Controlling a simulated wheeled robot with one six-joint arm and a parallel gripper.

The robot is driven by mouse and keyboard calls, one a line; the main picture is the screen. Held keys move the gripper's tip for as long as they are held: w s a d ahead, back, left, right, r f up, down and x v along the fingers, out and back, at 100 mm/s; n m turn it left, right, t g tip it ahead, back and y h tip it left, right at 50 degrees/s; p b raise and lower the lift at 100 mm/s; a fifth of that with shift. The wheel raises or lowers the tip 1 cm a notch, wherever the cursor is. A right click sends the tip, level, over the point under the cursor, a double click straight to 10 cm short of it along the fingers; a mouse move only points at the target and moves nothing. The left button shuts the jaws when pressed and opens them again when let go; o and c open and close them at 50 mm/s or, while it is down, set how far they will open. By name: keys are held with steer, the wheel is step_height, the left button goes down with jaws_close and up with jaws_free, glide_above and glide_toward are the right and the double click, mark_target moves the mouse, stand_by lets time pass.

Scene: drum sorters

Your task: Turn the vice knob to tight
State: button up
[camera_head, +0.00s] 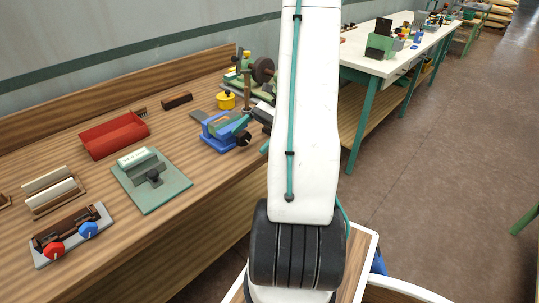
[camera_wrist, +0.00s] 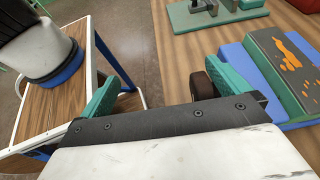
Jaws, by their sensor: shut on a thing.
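The blue vice (camera_head: 212,134) stands near the front edge of the wooden bench. Its dark round knob (camera_head: 243,139) faces the robot side. In the wrist view the vice shows its blue body (camera_wrist: 241,60) and an orange-marked top (camera_wrist: 290,62) at the right. The brown knob (camera_wrist: 203,86) shows beside the right teal finger, above the dark palm. Contact at the left finger is not clear. My arm hides most of the gripper in the head view.
A grey-green plate with a clamp (camera_head: 150,180) and a red tray (camera_head: 113,135) lie left of the vice. A panel with red and blue knobs (camera_head: 72,236) is nearer. A yellow pot (camera_head: 226,100) stands behind the vice. Floor (camera_head: 430,180) is clear at right.

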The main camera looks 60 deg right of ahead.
steer(key=shift+s+a+g+y, duration=0.3)
steer(key=shift+s+a, duration=0.8)
steer(key=shift+s, duration=0.05)
steer(key=shift+s+a+r, duration=0.2)
steer(key=shift+s+a, duration=0.2)
steer(key=shift+a, duration=0.25)
steer(key=c, duration=0.9)
steer(key=s+a, duration=0.2)
steer(key=shift+s+r, duration=0.3)
steer(key=shift+s, duration=0.1)
steer(key=c, duration=0.3)
steer(key=shift+s+a+r, duration=0.1)
steer(key=shift+s+a, duration=0.15)
steer(key=shift+s, duration=0.75)
steer(key=shift+s+a, duration=0.2)
steer(key=shift+s, duration=0.75)
